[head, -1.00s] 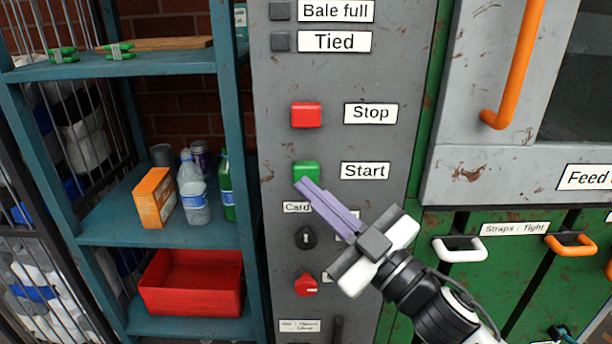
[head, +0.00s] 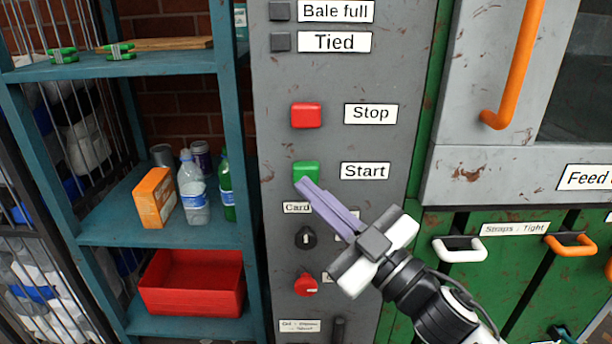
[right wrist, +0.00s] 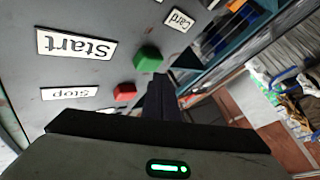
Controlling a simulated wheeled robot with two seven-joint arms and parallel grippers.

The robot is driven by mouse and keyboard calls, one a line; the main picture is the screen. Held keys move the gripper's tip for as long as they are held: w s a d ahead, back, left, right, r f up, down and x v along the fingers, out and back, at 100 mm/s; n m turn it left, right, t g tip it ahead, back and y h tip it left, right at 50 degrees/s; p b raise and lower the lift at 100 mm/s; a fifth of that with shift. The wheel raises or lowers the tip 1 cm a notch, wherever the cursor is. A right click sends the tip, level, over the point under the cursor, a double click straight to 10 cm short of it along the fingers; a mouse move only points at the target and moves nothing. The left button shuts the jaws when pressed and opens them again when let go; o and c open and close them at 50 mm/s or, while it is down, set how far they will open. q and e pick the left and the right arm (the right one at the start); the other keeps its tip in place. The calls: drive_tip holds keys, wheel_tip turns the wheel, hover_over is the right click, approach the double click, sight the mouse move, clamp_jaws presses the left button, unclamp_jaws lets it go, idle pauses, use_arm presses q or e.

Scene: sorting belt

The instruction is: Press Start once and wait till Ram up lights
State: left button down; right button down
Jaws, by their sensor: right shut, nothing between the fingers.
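The green Start button (head: 306,170) is on the grey control panel, left of its Start label (head: 365,171). It is unlit as far as I can see. My right gripper (head: 303,186) is shut and empty. Its fingertips overlap the lower edge of the Start button in the head view. In the right wrist view the green button (right wrist: 148,57) is close beside the finger tips (right wrist: 160,78); I cannot tell whether they touch. The Bale full (head: 280,11) and Tied (head: 281,41) lamps are dark. No Ram up lamp shows. My left gripper is out of view.
The red Stop button (head: 306,115) is above Start. A black knob (head: 306,237) and a red knob (head: 306,285) are below. A teal shelf (head: 150,235) with bottles and a red bin (head: 192,294) stands at left. An orange door handle (head: 514,65) is at right.

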drive_tip(key=shift+w, duration=0.35)
drive_tip(key=shift+w, duration=0.65)
idle(0.7)
idle(0.3)
drive_tip(key=shift+s+p, duration=0.45)
drive_tip(key=shift+s, duration=0.7)
drive_tip(key=s+p, duration=0.1)
drive_tip(key=s, duration=0.3)
drive_tip(key=shift+s, duration=0.4)
